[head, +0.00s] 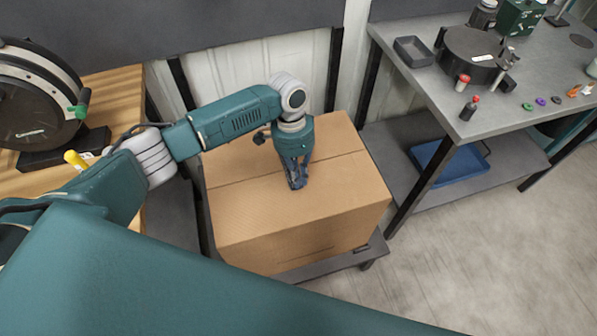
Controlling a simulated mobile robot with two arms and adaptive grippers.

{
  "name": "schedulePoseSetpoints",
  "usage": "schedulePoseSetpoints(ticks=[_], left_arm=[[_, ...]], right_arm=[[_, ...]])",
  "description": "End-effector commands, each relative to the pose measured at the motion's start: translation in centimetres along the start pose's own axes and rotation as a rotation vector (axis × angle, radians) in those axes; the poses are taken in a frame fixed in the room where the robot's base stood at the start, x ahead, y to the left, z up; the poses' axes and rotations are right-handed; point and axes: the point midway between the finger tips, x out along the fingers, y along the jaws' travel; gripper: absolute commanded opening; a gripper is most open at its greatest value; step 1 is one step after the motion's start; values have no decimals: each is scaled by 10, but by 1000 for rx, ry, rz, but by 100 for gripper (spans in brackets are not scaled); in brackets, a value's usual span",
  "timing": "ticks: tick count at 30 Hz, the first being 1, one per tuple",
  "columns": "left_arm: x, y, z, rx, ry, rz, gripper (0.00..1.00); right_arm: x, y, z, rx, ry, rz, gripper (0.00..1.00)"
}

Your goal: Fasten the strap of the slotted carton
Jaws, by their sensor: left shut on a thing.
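The carton (300,218) is a large brown cardboard box on a low dark stand, with a seam across its top. My left gripper (297,184) points down at the middle of the carton's top, close to the seam. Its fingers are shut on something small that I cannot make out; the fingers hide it. A small dark piece (260,136) shows just left of the gripper's wrist, near the carton's back part; I cannot tell whether it is the strap. A slot-like line (305,256) shows low on the carton's front face. My right gripper is not in view.
A wooden bench (115,95) with a large dial device (35,100) stands left. The floor at right is clear.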

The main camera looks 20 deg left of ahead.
Motion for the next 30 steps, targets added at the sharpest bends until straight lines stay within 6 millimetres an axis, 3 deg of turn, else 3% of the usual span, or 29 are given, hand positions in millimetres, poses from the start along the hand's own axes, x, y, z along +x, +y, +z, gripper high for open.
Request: schedulePoseSetpoints(ticks=[7, 10, 20, 25, 30], left_arm=[[2, 2, -1, 5, 3, 2, 0], [2, 2, -1, 5, 2, 2, 23], [0, 2, -1, 4, 1, 2, 23], [-20, 1, -2, 4, 4, 1, 23], [-57, 1, -2, 5, 4, -1, 23]], right_arm=[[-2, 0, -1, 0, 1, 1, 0], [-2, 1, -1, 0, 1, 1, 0], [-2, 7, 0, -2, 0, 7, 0], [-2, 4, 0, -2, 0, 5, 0], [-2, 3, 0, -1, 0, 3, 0]])
